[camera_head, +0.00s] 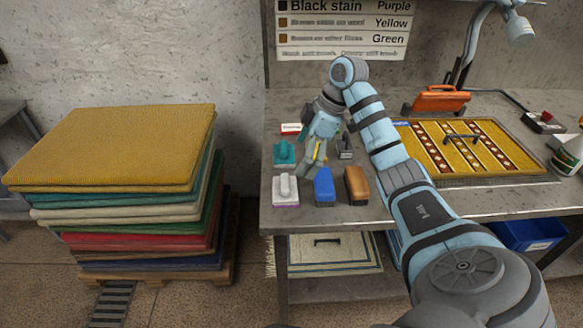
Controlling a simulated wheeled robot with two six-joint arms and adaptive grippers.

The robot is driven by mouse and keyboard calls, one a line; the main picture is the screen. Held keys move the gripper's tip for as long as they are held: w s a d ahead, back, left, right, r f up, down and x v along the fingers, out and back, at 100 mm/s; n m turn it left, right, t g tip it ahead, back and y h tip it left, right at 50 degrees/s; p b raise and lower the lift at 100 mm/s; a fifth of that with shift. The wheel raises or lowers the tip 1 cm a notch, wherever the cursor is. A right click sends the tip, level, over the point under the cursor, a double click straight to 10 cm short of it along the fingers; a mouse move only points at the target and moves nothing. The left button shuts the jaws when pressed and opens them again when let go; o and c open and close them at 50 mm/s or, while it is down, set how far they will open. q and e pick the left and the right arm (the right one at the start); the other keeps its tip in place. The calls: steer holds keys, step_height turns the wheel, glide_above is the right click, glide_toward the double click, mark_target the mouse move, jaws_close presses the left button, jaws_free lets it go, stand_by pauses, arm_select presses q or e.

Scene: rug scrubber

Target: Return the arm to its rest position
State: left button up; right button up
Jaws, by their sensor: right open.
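My right arm (375,130) comes in from the lower right and bends at an elbow over the back of the workbench. Its right gripper (316,168) points down over the brushes at the bench's left end and is open. A thin yellow strip shows at the gripper; I cannot tell whether it is part of it or a thing behind it. Around it stand a teal brush (284,153), a white brush with a purple base (286,190), a blue brush (323,188) and a brown brush (357,186). My left gripper is not in view.
A lamp (519,28) hangs at the back right. A stack of folded rugs (120,150) stands at left. A blue bin (528,235) is under the bench.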

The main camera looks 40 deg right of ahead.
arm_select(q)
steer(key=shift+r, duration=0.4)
arm_select(e)
steer(key=shift+s+d+r, duration=0.15)
steer(key=shift+r, duration=0.45)
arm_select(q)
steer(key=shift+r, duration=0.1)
